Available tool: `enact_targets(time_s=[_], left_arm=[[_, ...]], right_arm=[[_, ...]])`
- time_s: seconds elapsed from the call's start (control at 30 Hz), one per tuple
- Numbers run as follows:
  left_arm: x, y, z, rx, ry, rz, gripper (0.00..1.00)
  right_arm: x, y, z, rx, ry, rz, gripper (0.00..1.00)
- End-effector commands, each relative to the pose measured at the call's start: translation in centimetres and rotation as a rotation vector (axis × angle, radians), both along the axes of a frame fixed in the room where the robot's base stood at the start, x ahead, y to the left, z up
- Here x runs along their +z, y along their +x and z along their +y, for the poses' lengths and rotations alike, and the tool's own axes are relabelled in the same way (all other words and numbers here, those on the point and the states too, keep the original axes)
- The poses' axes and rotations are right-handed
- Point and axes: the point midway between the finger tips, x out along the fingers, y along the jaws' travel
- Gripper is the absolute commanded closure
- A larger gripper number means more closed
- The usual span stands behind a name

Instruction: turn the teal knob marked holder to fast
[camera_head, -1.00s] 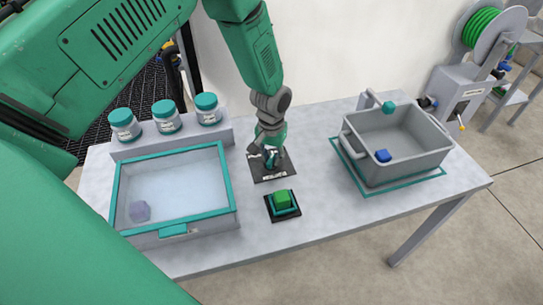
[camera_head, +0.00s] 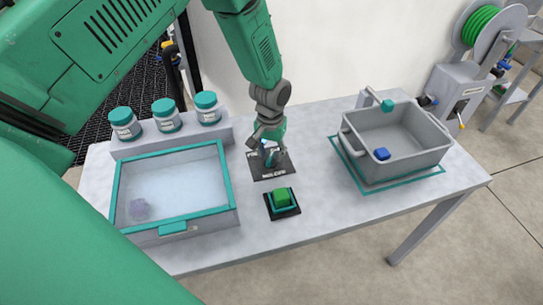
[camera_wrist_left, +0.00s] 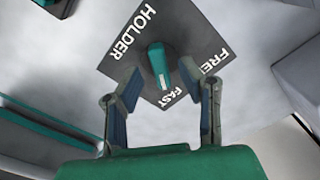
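The teal knob (camera_wrist_left: 158,64) stands on a dark square plate lettered HOLDER, FAST and FREE (camera_wrist_left: 133,72). In the wrist view the knob's long shape runs from near the plate's middle towards the word FAST. In the head view the plate (camera_head: 281,166) lies mid-table, and the knob is partly hidden by the gripper. My left gripper (camera_head: 268,148) is above the plate, pointing down. In the wrist view its two fingers (camera_wrist_left: 160,82) are spread, one on each side of the knob, with visible gaps. My right gripper is not in view.
A black pad with a green block (camera_head: 282,197) sits just in front of the plate. A teal-rimmed case (camera_head: 175,237) with a purple object inside is left, three lidded jars (camera_head: 166,122) behind it. A grey tote (camera_head: 397,173) with a blue block stands right.

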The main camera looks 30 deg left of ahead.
Motion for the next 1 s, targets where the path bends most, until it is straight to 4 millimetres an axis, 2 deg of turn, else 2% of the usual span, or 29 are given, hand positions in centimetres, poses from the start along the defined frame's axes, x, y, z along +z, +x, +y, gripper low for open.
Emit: enact_targets(time_s=[0.3, 0.5, 0.7, 1.0], left_arm=[[6.8, 0.1, -0.1, -0.002, 0.0, -0.002, 0.66], [9.7, 0.0, -0.1, -0.001, 0.0, -0.001, 0.66], [10.5, -0.1, -0.1, -0.001, 0.0, 0.003, 0.66], [10.5, 0.0, -0.1, -0.002, 0.0, 0.002, 0.66]], right_arm=[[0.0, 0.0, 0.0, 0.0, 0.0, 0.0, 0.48], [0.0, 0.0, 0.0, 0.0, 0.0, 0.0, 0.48], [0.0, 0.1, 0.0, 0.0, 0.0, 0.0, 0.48], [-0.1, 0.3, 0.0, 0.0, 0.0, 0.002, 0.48]])
